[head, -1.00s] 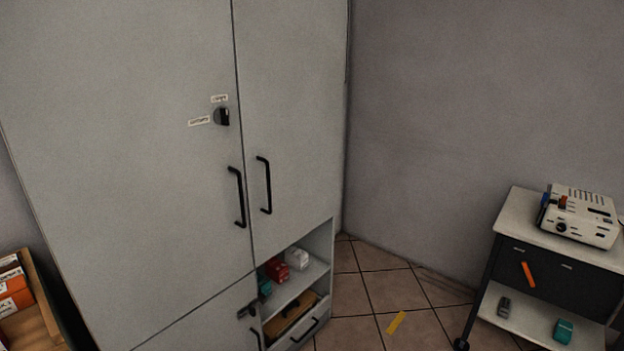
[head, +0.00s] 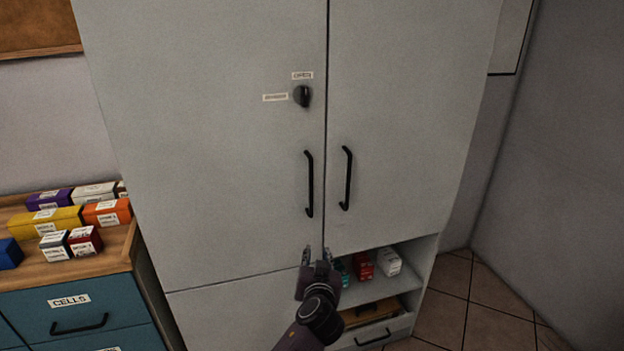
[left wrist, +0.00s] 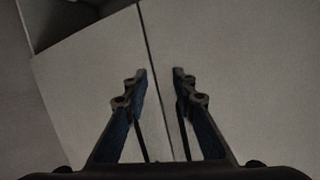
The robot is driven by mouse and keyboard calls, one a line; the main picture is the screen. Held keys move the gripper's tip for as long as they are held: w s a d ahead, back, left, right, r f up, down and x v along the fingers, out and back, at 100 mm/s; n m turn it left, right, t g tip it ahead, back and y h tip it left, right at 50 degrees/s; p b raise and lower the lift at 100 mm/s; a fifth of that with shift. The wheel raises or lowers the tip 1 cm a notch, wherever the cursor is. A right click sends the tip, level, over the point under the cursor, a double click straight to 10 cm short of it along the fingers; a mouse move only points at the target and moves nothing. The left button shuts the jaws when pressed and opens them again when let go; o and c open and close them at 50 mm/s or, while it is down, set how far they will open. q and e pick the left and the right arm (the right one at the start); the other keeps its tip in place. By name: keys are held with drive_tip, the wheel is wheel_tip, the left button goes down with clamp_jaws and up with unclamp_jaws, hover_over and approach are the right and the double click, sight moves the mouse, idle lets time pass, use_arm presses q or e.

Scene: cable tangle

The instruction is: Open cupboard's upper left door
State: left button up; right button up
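The cupboard's upper left door (head: 215,140) is closed, flush with the upper right door (head: 410,110). It has a black vertical handle (head: 309,184) near its right edge and a black knob (head: 302,96) above that, with small labels beside and above the knob. My left gripper (head: 318,254) is below that handle, near the door's lower right corner, pointing up. Its fingers are apart with nothing between them. In the left wrist view the open fingers (left wrist: 160,75) face pale door panels and a dark seam. My right gripper is not in view.
The right door has its own black handle (head: 347,178). Open shelves (head: 375,285) below it hold small red, white and teal items. A blue drawer unit (head: 70,290) with several boxes on top stands at the left. Tiled floor (head: 480,300) is clear at the right.

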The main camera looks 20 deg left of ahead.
sight(311, 181)
use_arm(q)
wheel_tip(311, 181, up, 18)
drive_tip(key=a+n+t+y, duration=0.1)
drive_tip(key=n+t+y, duration=0.1)
drive_tip(key=n+y, duration=0.1)
drive_tip(key=p+x, duration=0.1)
drive_tip(key=x, duration=0.5)
drive_tip(key=shift+w+p, duration=0.3)
drive_tip(key=shift+w, duration=0.1)
drive_tip(key=shift+x, duration=0.75)
drive_tip(key=shift+w+f, duration=0.1)
drive_tip(key=shift+w, duration=0.05)
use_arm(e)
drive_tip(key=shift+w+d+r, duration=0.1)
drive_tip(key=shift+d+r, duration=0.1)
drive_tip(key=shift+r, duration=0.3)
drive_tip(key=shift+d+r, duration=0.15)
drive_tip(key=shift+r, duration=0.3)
use_arm(q)
drive_tip(key=shift+c, duration=0.4)
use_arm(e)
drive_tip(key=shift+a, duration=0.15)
use_arm(q)
clamp_jaws()
